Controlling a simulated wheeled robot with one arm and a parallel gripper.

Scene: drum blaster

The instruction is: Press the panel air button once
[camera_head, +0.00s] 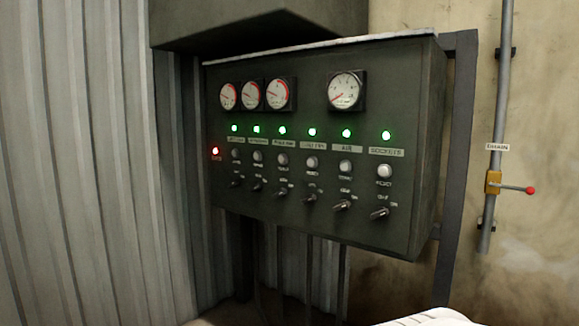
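Whether the button is in or out cannot be told. My gripper is not in view. A white shape at the bottom edge, right of centre, is cut off and hard to identify.
Other columns carry similar buttons, such as the one under SOCKETS (384,171), with green lamps lit. A red lamp (215,151) glows at left. Gauges (346,90) sit above. A pipe with a red-tipped valve lever (515,188) stands right. Corrugated wall (95,160) is left.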

